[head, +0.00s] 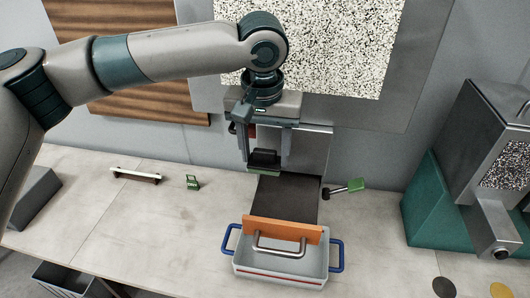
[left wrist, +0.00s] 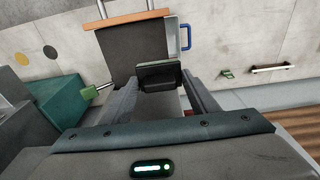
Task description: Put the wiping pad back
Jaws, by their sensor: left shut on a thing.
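The wiping pad (head: 264,160) has a dark body and a thin green layer underneath. It also shows in the left wrist view (left wrist: 160,76), between the fingertips. My left gripper (head: 264,154) is shut on it and holds it in front of the machine, by the far end of the dark plate (head: 287,198). I cannot tell whether the pad touches the plate. A small green stand (head: 192,183) is on the table left of the gripper; it also shows in the left wrist view (left wrist: 227,74). My right gripper is not in view.
A pale tray (head: 280,269) with blue handles stands in front, with an orange board (head: 283,230) and metal handle at its back. A green-tipped lever (head: 355,184) sticks out right. A white-and-brown bar (head: 135,175) lies left. The left table area is mostly clear.

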